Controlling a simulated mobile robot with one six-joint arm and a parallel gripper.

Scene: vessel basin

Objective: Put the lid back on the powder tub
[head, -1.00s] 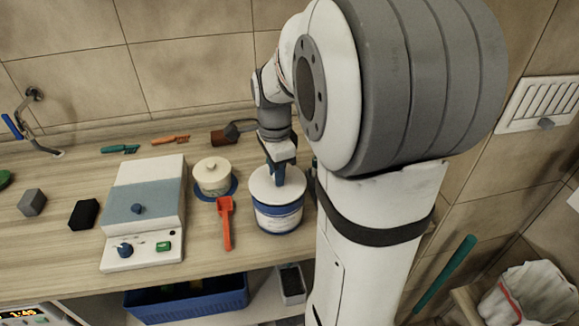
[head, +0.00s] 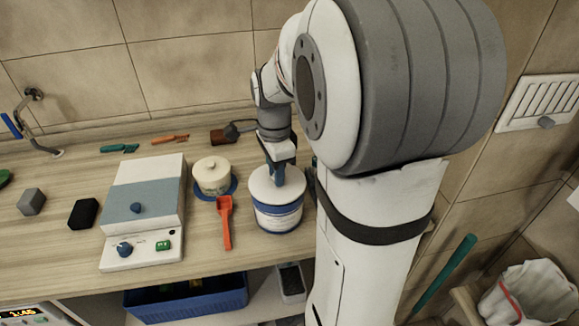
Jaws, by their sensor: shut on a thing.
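The powder tub (head: 278,217) is a white tub with blue bands and a printed label, standing upright on the wooden counter just left of my arm. Its white lid (head: 263,187) lies over the top of the tub and looks level. From this view I cannot tell whether it is fully seated. The far side of the lid and part of the grip are hidden by my gripper and wrist.
A red scoop (head: 226,222) lies just left of the tub. A small cream lidded pot (head: 212,178) stands on a blue base behind it. A white device with knobs (head: 143,210) is further left. A blue crate (head: 187,297) sits below the counter's front edge.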

